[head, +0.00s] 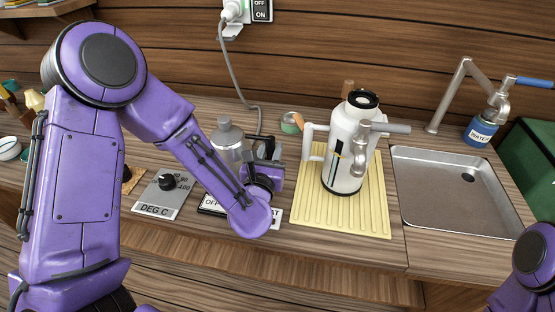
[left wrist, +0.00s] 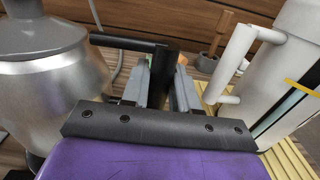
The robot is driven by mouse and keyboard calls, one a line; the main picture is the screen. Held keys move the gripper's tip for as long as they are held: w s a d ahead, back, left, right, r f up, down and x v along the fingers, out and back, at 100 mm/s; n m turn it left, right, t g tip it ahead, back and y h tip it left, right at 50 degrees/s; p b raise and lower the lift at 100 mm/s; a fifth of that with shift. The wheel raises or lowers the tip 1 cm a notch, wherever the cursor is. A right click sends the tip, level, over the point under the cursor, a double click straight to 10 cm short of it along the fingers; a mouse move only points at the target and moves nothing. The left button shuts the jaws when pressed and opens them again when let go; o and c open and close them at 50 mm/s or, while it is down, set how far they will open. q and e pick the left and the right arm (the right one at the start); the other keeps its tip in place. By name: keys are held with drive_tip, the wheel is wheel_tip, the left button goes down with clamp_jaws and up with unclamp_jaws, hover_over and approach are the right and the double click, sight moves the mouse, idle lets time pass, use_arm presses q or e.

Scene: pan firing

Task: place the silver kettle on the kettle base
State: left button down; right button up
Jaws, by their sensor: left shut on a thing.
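The silver kettle (head: 228,138) stands upright behind my left forearm in the head view; its body fills the left of the left wrist view (left wrist: 50,85). My left gripper (head: 267,149) is shut on the kettle's black handle (left wrist: 160,58), which lies between the two grey fingers. A flat panel marked OFF, seemingly the kettle base (head: 210,205), shows below the kettle, mostly hidden by my arm. I cannot tell whether the kettle touches it. Only part of my right arm shows, at the lower right; its gripper is out of view.
A white canister (head: 345,150) with a side handle stands on a yellow ribbed mat (head: 365,220), close right of my left gripper. A DEG C dial box (head: 158,207) is left of the base. A sink (head: 450,205) and tap (head: 463,75) are at the right.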

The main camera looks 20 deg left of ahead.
use_arm(q)
drive_tip(key=f, duration=0.2)
drive_tip(key=shift+w+d+f+b, duration=0.1)
drive_tip(key=shift+w+f+b, duration=0.1)
drive_tip(key=shift+f+b, duration=0.15)
drive_tip(key=shift+d, duration=0.1)
drive_tip(key=shift+s+r, duration=0.3)
drive_tip(key=shift+f, duration=0.35)
drive_tip(key=c, duration=0.9)
unclamp_jaws()
drive_tip(key=shift+w, duration=0.1)
drive_tip(key=shift+o, duration=0.2)
drive_tip(key=shift+r, duration=0.1)
use_arm(e)
drive_tip(key=shift+s+d+f, duration=0.1)
drive_tip(key=shift+s+f, duration=0.05)
drive_tip(key=shift+f, duration=0.35)
drive_tip(key=shift+s+d+f, duration=0.1)
drive_tip(key=shift+s+f, duration=0.05)
drive_tip(key=shift+f, duration=0.3)
